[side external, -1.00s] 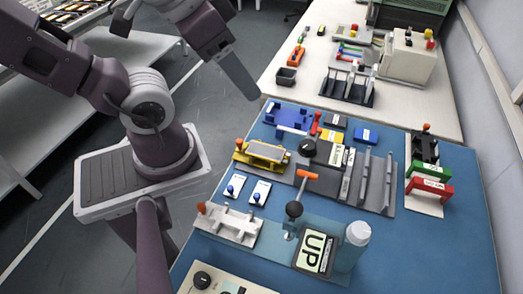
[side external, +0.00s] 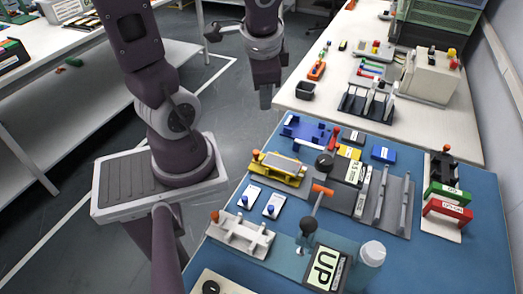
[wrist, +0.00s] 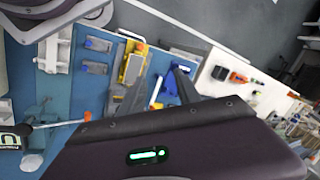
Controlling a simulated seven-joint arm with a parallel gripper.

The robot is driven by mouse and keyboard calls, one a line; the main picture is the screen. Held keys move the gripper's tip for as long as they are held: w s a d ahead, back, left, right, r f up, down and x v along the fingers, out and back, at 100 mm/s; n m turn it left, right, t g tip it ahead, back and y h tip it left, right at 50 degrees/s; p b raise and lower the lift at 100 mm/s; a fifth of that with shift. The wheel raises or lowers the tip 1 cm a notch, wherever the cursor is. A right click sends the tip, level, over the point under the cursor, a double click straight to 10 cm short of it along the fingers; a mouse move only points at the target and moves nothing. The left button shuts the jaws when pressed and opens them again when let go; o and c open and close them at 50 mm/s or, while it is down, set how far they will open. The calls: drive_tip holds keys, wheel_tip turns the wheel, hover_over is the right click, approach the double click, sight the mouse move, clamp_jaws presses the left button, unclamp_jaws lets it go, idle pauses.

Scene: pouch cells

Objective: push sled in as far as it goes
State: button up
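No part is labelled as a sled, so I cannot be sure which one it is. A yellow fixture (side external: 262,172) carrying a grey block (side external: 281,166) lies on the blue bench mat, and the yellow fixture also shows in the wrist view (wrist: 133,65). My gripper (side external: 265,104) hangs over the floor gap beyond the bench's left edge, apart from every fixture. In the wrist view its two dark fingers (wrist: 160,92) look spread with a gap and nothing between them. In the side view the fingers overlap.
A blue fixture (side external: 305,131) sits behind the yellow one. An orange-handled lever (side external: 321,190) stands near a grey rail plate (side external: 396,218). Red and green blocks (side external: 447,207) stand at right.

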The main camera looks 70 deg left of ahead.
sight(256, 152)
drive_tip(key=a+f+m+h, duration=0.1)
drive_tip(key=f, duration=0.3)
drive_tip(key=a+f+m+g+h, duration=0.1)
drive_tip(key=f, duration=0.3)
drive_tip(key=a+f+m+h, duration=0.1)
drive_tip(key=f+m, duration=0.1)
drive_tip(key=f, duration=0.2)
drive_tip(key=shift+s+a+f+g, duration=0.2)
drive_tip(key=shift+s+f+g, duration=0.1)
drive_tip(key=shift+s+g, duration=0.1)
drive_tip(key=shift+d+f+h, duration=0.1)
drive_tip(key=shift+f+h, duration=0.3)
drive_tip(key=shift+f, duration=0.3)
wheel_tip(256, 152, down, 4)
drive_tip(key=shift+r, duration=0.15)
drive_tip(key=shift+s+d+f, duration=0.1)
drive_tip(key=shift+d+f, duration=0.1)
drive_tip(key=shift+f, duration=0.55)
drive_tip(key=shift+a+f, duration=0.2)
drive_tip(key=shift+f, duration=0.3)
clamp_jaws()
